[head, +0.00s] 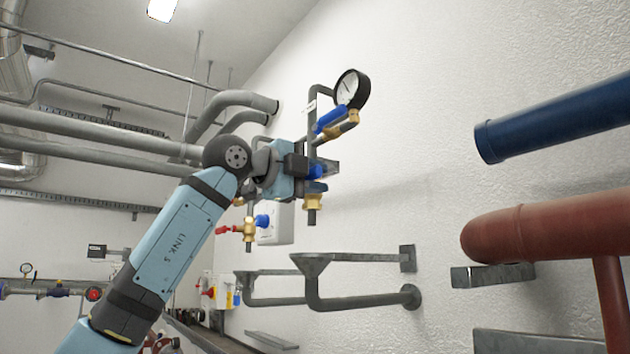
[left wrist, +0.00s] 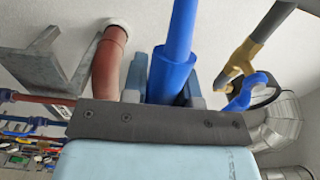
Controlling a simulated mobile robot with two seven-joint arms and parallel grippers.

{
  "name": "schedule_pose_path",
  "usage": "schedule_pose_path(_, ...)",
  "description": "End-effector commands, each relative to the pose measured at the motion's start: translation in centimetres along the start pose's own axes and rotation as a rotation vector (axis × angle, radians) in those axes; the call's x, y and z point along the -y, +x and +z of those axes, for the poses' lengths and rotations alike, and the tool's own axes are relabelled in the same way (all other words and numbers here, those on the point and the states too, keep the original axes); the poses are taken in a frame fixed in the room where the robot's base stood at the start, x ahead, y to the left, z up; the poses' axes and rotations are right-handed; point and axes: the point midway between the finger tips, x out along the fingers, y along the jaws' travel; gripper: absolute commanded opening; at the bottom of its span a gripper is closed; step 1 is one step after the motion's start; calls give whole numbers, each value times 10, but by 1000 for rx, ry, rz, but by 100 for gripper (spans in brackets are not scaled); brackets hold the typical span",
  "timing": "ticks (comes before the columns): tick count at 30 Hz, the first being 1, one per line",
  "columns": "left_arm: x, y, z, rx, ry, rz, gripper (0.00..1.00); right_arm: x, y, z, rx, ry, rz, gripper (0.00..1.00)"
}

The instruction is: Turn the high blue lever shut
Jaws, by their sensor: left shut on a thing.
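My left gripper (head: 322,169) reaches in from the left to the brass-and-grey pipework on the white wall. It is shut on a blue handle (head: 315,171), above a brass fitting (head: 313,202). In the left wrist view, a bright blue bar (left wrist: 178,45) runs between the fingers (left wrist: 165,85) of the gripper. Just above the gripper in the head view, another blue lever (head: 328,121) slants on a brass valve beneath the gauge. The held handle's joint is hidden by the gripper. My right gripper is not in view.
A round black-rimmed gauge (head: 351,89) stands above the valves. A lower brass valve (head: 249,229) has red and blue handles. Grey funnel drains (head: 311,264) project below. A thick blue pipe (head: 555,120) and red pipe (head: 550,228) are at right. The wall between is bare.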

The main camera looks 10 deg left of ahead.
Motion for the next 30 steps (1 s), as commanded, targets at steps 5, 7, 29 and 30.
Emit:
schedule_pose_path(5,3,-1,1,1,-6,-5,0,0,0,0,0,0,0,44)
schedule_pose_path(7,3,-1,1,1,-6,-6,0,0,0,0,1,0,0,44)
schedule_pose_path(29,-1,-45,1,2,0,-6,52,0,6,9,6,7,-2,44)
schedule_pose_path(30,-1,-55,2,4,0,-5,52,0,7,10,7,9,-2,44)
